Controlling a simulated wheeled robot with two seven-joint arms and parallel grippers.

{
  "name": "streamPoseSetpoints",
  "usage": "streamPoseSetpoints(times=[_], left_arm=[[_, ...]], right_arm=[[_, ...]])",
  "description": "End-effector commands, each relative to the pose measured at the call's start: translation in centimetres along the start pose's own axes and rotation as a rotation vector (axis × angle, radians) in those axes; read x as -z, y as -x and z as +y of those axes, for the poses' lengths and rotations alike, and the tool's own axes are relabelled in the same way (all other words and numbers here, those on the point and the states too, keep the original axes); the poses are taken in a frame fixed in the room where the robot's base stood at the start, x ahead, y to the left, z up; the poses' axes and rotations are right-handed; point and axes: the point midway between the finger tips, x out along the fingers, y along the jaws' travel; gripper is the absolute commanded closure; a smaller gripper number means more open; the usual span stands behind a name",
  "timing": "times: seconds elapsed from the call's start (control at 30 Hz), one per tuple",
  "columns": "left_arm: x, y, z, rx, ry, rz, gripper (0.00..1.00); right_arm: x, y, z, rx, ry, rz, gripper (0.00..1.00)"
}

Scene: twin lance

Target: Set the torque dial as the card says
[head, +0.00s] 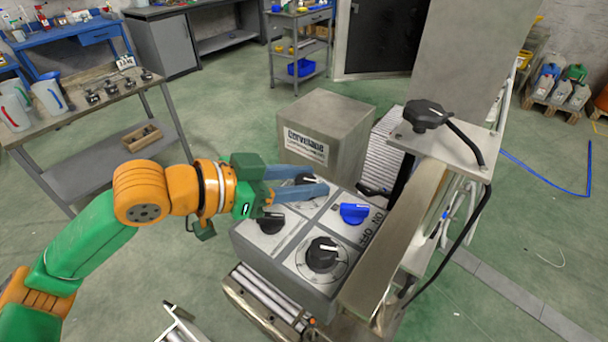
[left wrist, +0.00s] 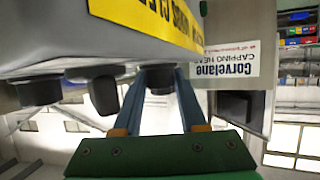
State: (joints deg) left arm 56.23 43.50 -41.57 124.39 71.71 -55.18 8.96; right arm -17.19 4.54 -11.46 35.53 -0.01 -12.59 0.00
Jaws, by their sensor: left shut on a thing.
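A grey control panel (head: 300,275) carries three black dials and one blue knob. My left gripper (head: 309,181) reaches in from the left, its blue-grey fingers shut on the far black dial (head: 304,179). The left wrist view shows this dial (left wrist: 159,79) between the fingertips. Another black dial (head: 270,223) is at the left, and a larger black dial (head: 322,254) with a pale pointer line and a ring scale is nearest. The blue knob (head: 354,213) is at the right, beside ON and OFF lettering. I cannot read the dial labels, and no torque card is legible. My right gripper is out of view.
A grey box with a Corvelane label (head: 306,146) stands behind the panel; the label (left wrist: 233,64) also shows in the left wrist view. A machine column with a black knob (head: 427,115) rises at the right. A workbench (head: 95,115) stands at the left.

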Motion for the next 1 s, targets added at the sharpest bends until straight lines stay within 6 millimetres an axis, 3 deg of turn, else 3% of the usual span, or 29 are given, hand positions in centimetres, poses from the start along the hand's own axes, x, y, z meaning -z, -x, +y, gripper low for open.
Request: streamPoseSetpoints(times=[0.27,1.0], left_arm=[[0.3,0.1,-0.1,-0.184,-0.066,0.000,1.00],[0.1,-0.1,0.0,-0.688,-0.282,0.002,1.00]], right_arm=[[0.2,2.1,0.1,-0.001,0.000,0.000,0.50],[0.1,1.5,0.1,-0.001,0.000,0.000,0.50]])
